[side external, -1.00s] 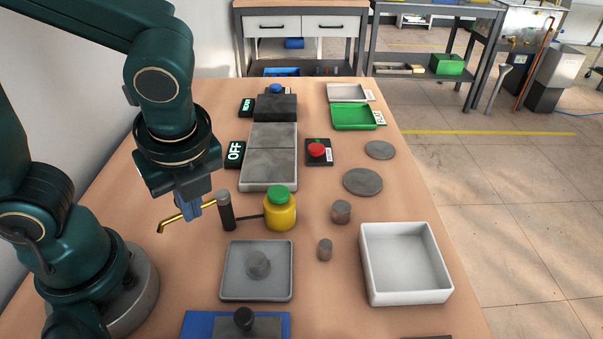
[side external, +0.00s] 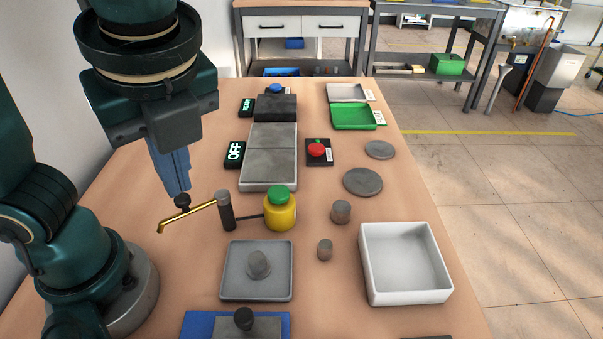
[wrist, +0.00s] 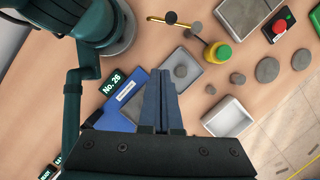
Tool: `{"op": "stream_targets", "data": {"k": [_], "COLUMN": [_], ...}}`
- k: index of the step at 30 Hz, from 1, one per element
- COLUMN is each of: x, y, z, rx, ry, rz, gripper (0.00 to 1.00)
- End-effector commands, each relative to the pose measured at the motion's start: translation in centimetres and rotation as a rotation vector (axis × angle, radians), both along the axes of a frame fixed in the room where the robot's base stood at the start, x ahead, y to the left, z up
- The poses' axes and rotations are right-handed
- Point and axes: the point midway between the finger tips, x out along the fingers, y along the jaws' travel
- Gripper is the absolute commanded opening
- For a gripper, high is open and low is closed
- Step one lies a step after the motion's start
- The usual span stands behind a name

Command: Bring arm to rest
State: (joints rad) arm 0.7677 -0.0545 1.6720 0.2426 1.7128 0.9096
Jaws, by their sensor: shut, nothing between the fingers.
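My gripper (side external: 182,190) is shut and empty in the side external view. Its blue fingers point down and hang above the table, close to the brass-coloured spout (side external: 190,215) in that view. In the wrist view the closed fingers (wrist: 160,75) reach up from the bottom middle, over the area by the blue base (wrist: 122,108). I cannot tell the exact height over the table. The heater plate (side external: 270,150) has a sign reading OFF (side external: 234,154) beside it.
A yellow bottle with a green cap (side external: 280,212), a grey tray with a small cylinder (side external: 230,285), a white bin (side external: 368,280) and a red button (side external: 317,150) stand on the table. Loose cylinders and discs lie right of centre.

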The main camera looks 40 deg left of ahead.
Motion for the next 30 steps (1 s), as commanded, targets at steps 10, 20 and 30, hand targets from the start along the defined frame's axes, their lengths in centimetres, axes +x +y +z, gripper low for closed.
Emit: {"op": "stream_targets", "data": {"k": [10, 20, 30], "x": [0.0, 2.0, 3.1], "y": [6.0, 7.0, 6.6], "z": [-0.8, -4.8, -4.7], "rx": [-0.216, -0.587, -0.666], "ry": [-0.222, -0.568, -0.600], "rz": [0.610, 1.446, 1.571], "gripper": [0.00, 0.00, 0.00]}}
